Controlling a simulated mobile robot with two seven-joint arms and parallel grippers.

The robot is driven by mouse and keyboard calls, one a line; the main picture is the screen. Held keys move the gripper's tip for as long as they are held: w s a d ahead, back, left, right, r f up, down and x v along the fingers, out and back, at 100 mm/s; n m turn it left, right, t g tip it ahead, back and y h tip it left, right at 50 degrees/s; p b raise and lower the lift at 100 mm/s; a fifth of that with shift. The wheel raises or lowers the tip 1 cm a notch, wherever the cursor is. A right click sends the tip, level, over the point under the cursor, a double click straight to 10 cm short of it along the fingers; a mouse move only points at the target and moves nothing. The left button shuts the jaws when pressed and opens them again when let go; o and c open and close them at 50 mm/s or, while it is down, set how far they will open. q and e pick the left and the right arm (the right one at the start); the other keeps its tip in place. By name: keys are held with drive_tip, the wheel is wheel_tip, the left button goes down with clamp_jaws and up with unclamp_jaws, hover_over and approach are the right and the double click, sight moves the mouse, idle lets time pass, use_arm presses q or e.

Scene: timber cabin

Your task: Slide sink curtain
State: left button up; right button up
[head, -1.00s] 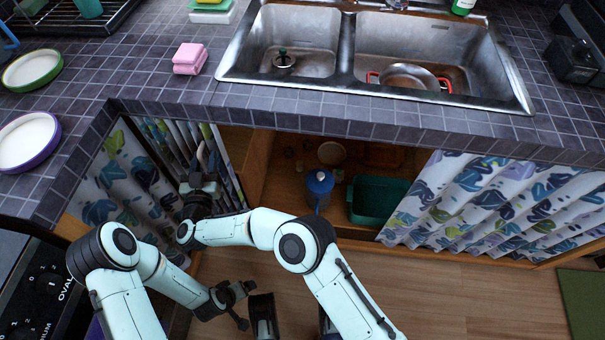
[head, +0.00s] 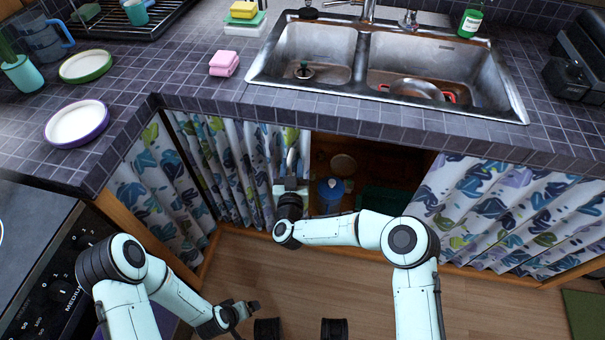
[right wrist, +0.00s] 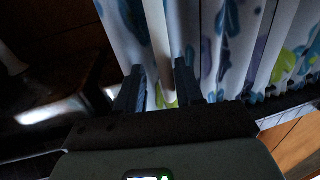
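The left sink curtain (head: 235,170), white with blue, green and purple leaves, hangs in folds under the counter on the left side of the sink opening. My right gripper (head: 291,160) is at its right edge. In the right wrist view, the fingers of my right gripper (right wrist: 158,88) stand a little apart with a fold of the curtain (right wrist: 160,45) between them. The right curtain (head: 500,205) hangs on the other side of the opening. A dark gap lies between the two curtains. My left gripper (head: 243,309) is low, away from the curtains; its fingers are too small to read.
In the gap stand a blue pot (head: 331,190) and a green bin (head: 385,200), close to the right of my right gripper. The tiled counter edge (head: 380,124) overhangs the curtains. A stove (head: 45,250) is at left. The wooden floor (head: 290,285) in front is clear.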

use_arm(q)
drive_tip(key=shift+s+a+r+p, duration=0.15)
drive_tip(key=shift+a+r+p, duration=0.25)
drive_tip(key=shift+a+r, duration=0.2)
use_arm(e)
drive_tip(key=shift+s+d, duration=0.25)
drive_tip(key=shift+d, duration=0.95)
drive_tip(key=shift+s+d, duration=0.25)
drive_tip(key=shift+d, duration=0.95)
use_arm(q)
drive_tip(key=shift+d, duration=0.1)
drive_tip(key=shift+r, duration=0.15)
use_arm(e)
drive_tip(key=shift+s, duration=0.1)
drive_tip(key=p, duration=0.3)
approach(309, 158)
drive_tip(key=shift+s, duration=1.05)
use_arm(q)
drive_tip(key=shift+r+p, duration=0.75)
drive_tip(key=shift+r, duration=1.85)
use_arm(e)
drive_tip(key=s, duration=0.7)
drive_tip(key=shift+s+a, duration=0.3)
drive_tip(key=shift+d+f, duration=0.1)
